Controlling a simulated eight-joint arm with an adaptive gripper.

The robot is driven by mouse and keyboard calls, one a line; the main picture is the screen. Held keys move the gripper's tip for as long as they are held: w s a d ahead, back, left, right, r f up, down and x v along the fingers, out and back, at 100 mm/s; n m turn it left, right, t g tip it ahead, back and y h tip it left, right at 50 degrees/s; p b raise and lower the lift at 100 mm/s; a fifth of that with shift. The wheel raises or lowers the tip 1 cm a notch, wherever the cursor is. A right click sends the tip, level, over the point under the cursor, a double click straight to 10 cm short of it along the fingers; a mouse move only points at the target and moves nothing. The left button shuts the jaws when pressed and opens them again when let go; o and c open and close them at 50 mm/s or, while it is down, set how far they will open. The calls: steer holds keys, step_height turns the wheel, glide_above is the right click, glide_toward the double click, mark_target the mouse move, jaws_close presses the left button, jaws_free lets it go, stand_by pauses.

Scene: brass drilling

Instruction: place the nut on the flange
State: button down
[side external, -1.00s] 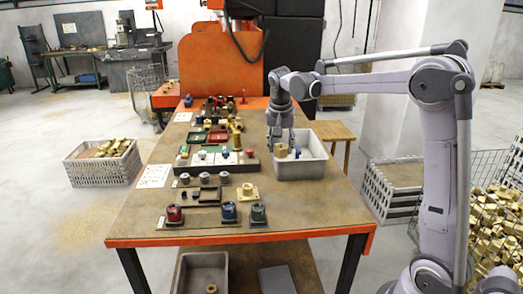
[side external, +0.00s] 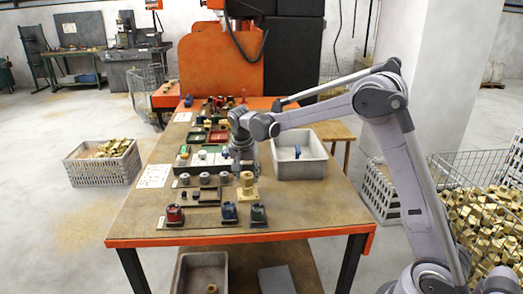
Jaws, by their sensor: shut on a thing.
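The flange (side external: 248,195) is a pale brass piece with a square base, standing on the table at the right end of a dark fixture. The nut (side external: 247,178) is a small brass piece directly above the flange, roughly lined up with it. My gripper (side external: 245,173) points down and is shut on the nut. The fingertips are small and partly hidden. I cannot tell whether the nut touches the flange or is just above it.
A grey bin (side external: 276,172) with a blue item (side external: 297,151) stands to the right. White-topped parts stand left of the flange. The table's front right is clear.

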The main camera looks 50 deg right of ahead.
steer(key=shift+f, duration=0.35)
steer(key=shift+f, duration=0.2)
steer(key=c, duration=0.7)
jaws_free()
